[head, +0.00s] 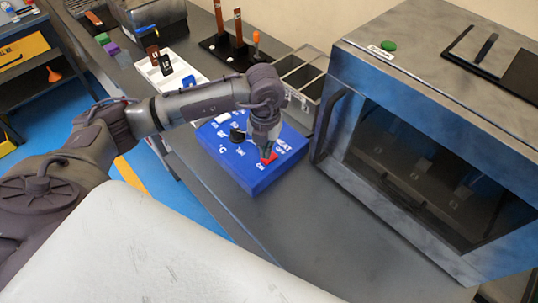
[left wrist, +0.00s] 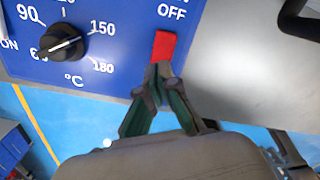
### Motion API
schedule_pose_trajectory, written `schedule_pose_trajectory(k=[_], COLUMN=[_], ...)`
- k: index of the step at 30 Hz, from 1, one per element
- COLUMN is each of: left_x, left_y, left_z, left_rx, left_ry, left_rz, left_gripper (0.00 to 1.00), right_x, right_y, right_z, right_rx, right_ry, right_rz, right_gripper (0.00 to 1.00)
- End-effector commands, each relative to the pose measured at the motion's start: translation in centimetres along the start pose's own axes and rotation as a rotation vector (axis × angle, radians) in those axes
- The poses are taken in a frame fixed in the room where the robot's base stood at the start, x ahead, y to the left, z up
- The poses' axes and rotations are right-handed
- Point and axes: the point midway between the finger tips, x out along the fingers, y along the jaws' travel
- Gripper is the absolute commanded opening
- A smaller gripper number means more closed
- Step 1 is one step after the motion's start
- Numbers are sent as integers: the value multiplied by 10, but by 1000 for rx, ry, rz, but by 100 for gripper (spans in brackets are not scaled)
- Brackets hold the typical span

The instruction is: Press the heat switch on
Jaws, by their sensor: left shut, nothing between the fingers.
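The blue control box (head: 236,176) stands on the grey bench beside the oven. Its red heat switch (head: 269,158) is at the right side of the panel, near the word HEAT. In the left wrist view the red switch (left wrist: 164,46) lies below the word OFF. My left gripper (head: 265,148) points down over the switch with its fingers shut and empty. In the left wrist view its fingertips (left wrist: 158,70) overlap the lower end of the switch; I cannot tell whether they touch it. My right gripper is not in view.
A black dial (left wrist: 62,43) sits left of the switch on the panel. A large oven (head: 430,130) stands close on the right, with a protruding door handle (head: 329,125). A metal bin (head: 300,78) is behind the box. Bare bench (head: 330,225) lies in front.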

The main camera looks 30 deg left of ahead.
Motion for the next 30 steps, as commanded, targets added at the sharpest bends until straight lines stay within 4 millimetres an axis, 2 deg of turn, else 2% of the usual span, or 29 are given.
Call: schedule_pose_trajectory(k=[30], left_x=[10], left_y=[0], left_z=[0], left_rx=[0], left_ry=[0], left_rz=[0], left_gripper=[0], right_x=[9], right_y=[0], right_z=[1], right_rx=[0], right_ry=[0], right_rz=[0], right_gripper=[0])
